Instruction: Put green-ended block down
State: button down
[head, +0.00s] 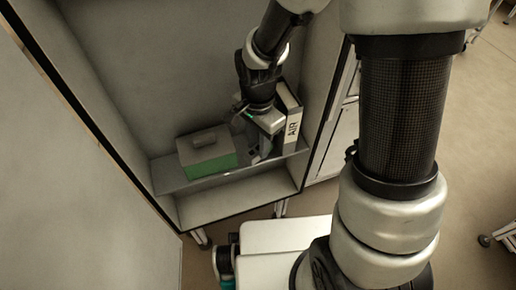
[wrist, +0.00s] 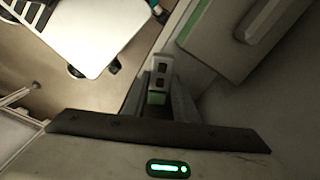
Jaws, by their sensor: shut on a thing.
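The green-ended block (wrist: 159,76) shows in the wrist view as a small pale block with two dark square marks and a green end facing my camera. My gripper (wrist: 159,92) is shut on it, with a finger on either side. In the head view my gripper (head: 257,151) points down at the grey shelf (head: 170,184), between a grey box with a green side and a binder. The block cannot be made out there, and I cannot tell whether it touches the shelf.
The grey box with a green side (head: 207,155) sits close on the left, with a raised handle-like part on its lid. A binder marked AIR (head: 292,126) stands upright close on the right. Cabinet walls enclose the shelf; its front edge is open.

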jog(key=shift+f, duration=0.9)
jog(key=shift+f, duration=0.1)
jog(key=c, duration=1.4)
grip_release()
